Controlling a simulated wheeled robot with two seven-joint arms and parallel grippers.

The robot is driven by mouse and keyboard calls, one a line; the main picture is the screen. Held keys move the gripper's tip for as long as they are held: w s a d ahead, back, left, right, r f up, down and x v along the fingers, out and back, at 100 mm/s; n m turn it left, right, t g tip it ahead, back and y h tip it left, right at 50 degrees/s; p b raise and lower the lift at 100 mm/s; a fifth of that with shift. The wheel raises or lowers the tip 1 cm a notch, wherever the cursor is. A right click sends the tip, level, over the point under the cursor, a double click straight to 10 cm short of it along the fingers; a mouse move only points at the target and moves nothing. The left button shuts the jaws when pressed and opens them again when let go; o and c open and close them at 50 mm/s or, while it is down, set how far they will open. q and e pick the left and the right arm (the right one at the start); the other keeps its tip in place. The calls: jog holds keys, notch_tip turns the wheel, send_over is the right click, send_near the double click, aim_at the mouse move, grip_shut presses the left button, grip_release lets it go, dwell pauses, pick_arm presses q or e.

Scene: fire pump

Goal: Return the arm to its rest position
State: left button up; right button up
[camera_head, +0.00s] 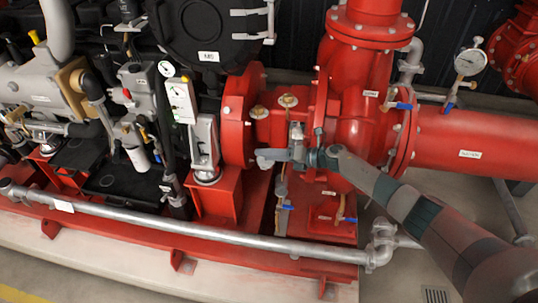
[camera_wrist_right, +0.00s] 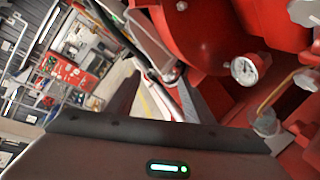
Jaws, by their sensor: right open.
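My right arm reaches in from the lower right of the head view. My right gripper (camera_head: 282,152) is in front of the red pump casing (camera_head: 362,140), close to the red flange on its left. Its jaws are open and I see nothing held between them. Whether a finger touches the pump cannot be told. In the right wrist view, the dark gripper body (camera_wrist_right: 150,150) with a green light fills the lower part, and red pump parts are close above and to the right. My left gripper is not in view.
A pressure gauge (camera_head: 469,62) stands on the right, above a red pipe (camera_head: 475,145). The engine (camera_head: 45,85) fills the left. A long grey pipe (camera_head: 200,225) runs along the red base frame. Open floor lies at the lower left.

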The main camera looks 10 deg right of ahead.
dwell(0.3)
jog(key=s+d+f+m+t+h+p, duration=0.1)
jog(key=s+d+f+m+h+p, duration=0.3)
jog(key=s+f+m, duration=1)
jog(key=s+d+f+m+h+p, duration=0.1)
jog(key=s+d+f+m+h, duration=0.4)
jog(key=s+f+m, duration=0.95)
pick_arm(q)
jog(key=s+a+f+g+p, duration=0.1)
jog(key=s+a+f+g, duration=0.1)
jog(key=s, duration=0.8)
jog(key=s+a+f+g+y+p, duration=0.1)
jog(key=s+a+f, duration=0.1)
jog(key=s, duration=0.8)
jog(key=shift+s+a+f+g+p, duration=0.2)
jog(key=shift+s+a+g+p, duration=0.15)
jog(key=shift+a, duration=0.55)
pick_arm(e)
jog(key=s+f+m+g+h, duration=0.1)
jog(key=s+f, duration=0.4)
jog(key=s, duration=0.9)
jog(key=s+f+m+g+h, duration=0.1)
jog(key=s+f+g, duration=0.3)
jog(key=s, duration=1)
jog(key=s+f+m+g+h, duration=0.1)
jog(key=s+f+m+g, duration=0.2)
jog(key=s, duration=1.1)
notch_tip(320, 180, down, 3)
jog(key=shift+d+f, duration=0.2)
jog(key=shift+d, duration=0.15)
